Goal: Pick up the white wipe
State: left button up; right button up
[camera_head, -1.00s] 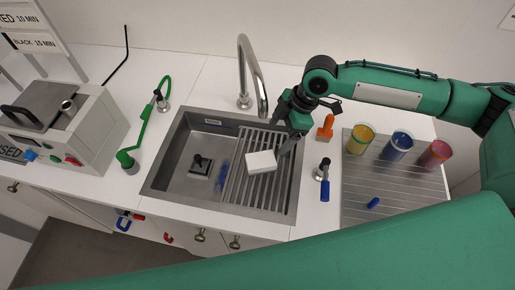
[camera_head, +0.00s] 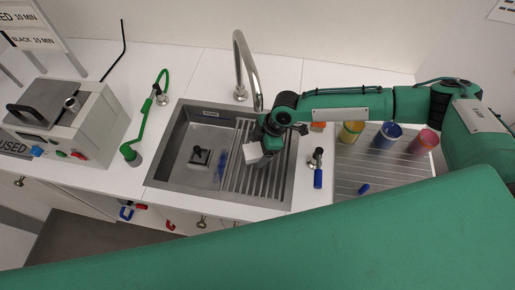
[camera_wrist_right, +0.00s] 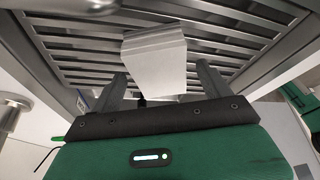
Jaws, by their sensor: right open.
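The white wipe (camera_head: 253,153) is a pale block at the slatted rack on the right side of the sink. It also shows in the right wrist view (camera_wrist_right: 155,55), in front of the slats. My right gripper (camera_head: 267,139) is just behind and above the wipe in the head view, its fingers mostly hidden there. In the right wrist view my right gripper (camera_wrist_right: 160,74) is open, with one finger on each side of the wipe's near end and gaps visible. I cannot tell how deep the wipe sits between the fingers. My left gripper is not in view.
The sink (camera_head: 165,174) holds a dark square item (camera_head: 200,156). A tall tap (camera_head: 240,62) stands behind it. Yellow (camera_head: 350,132), blue (camera_head: 387,136) and red (camera_head: 423,142) jars stand on a ribbed board at right. A blue-handled tool (camera_head: 318,177) lies between.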

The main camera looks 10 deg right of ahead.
jog(key=shift+a+f, duration=0.15)
jog(key=shift+f, duration=0.2)
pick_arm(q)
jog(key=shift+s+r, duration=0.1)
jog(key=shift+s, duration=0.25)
pick_arm(e)
jog(key=shift+f, duration=0.1)
jog(key=shift+f, duration=0.15)
jog(key=c, duration=1.1)
jog(key=shift+o, duration=0.2)
